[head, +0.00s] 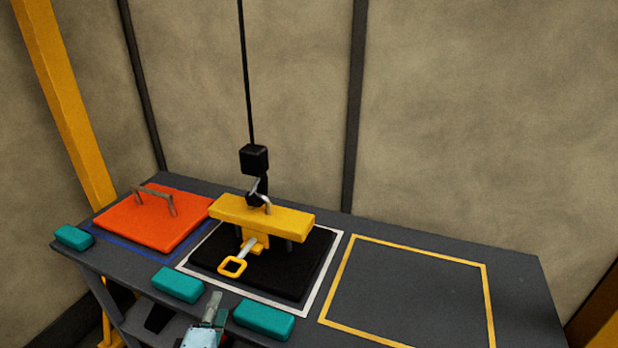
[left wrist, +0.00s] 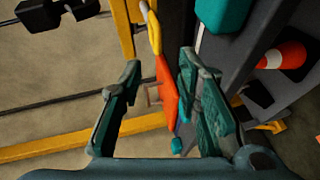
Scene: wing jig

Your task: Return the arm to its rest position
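My left gripper (head: 213,302) shows at the bottom of the head view, in front of the table's near edge between two teal blocks. In the left wrist view its two fingers (left wrist: 160,75) are spread apart with nothing held between them. My right gripper is in neither view. Most of my left arm is out of the head view.
The dark table (head: 400,235) carries an orange plate (head: 150,222) with a handle, and a yellow fixture (head: 262,216) over a black plate (head: 300,275). A hanging hook (head: 257,188) meets the fixture's loop. The yellow-outlined area is empty. Teal blocks (head: 178,284) line the near edge.

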